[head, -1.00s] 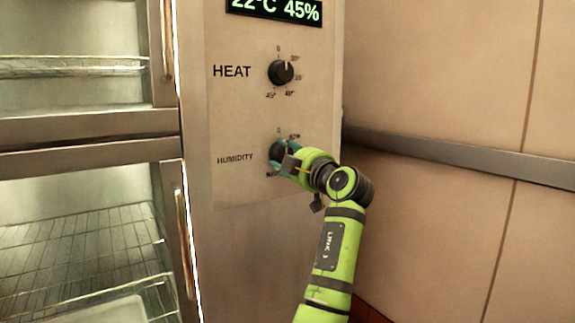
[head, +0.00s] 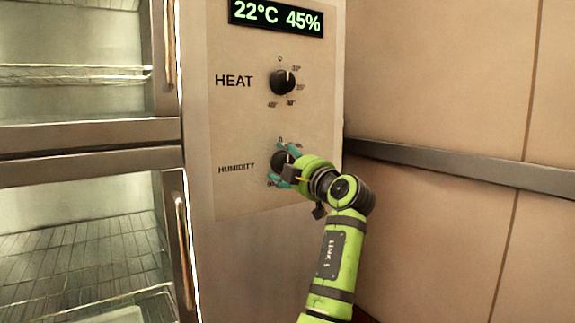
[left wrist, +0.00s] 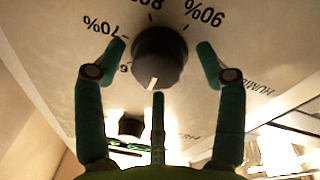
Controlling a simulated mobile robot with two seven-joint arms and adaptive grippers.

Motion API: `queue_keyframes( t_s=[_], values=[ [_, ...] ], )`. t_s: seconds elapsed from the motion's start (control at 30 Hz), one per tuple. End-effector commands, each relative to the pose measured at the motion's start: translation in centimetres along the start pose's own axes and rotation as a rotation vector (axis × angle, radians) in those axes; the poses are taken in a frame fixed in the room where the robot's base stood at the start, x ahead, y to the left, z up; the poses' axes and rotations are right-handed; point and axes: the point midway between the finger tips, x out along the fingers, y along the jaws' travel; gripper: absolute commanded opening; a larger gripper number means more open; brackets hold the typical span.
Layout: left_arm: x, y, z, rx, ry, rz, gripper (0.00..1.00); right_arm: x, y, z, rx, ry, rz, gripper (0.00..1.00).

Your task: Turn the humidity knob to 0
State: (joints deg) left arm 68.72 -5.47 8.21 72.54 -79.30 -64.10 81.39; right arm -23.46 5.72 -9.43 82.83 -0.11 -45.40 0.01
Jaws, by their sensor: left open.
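The black humidity knob (head: 279,159) is on the cabinet's panel, below the heat knob. In the left wrist view the humidity knob (left wrist: 160,54) shows whole, with a white pointer mark towards the bottom of the picture and the 70%, 80% and 90% marks around its top. My left gripper (head: 284,162) is at the knob. Its teal fingers are open, one on each side of the knob; in the left wrist view the left gripper (left wrist: 162,48) shows gaps between both fingertips and the knob. My right gripper is not in view.
The heat knob (head: 282,82) sits above, under a display (head: 276,17) reading 22°C 45%. Glass doors with copper-coloured handles (head: 184,250) and wire racks (head: 80,250) are at the left. A metal rail (head: 450,174) runs along the tiled wall at the right.

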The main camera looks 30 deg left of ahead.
Motion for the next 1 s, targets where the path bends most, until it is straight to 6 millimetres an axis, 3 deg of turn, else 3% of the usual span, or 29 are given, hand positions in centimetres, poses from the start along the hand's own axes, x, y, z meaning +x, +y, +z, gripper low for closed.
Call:
queue_keyframes(
  t_s=[0.23, 0.7, 1.0],
  values=[
    [-1.7, 0.0, 0.3, 0.002, -0.005, 0.0, 0.71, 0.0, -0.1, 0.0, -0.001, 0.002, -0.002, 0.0],
    [-10.7, 0.0, 0.1, 0.0, -0.002, 0.001, 0.71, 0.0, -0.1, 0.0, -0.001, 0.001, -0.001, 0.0],
    [-12.0, 0.0, 0.0, 0.0, 0.0, -0.001, 0.71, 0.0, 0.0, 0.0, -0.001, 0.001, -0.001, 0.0]
  ],
)
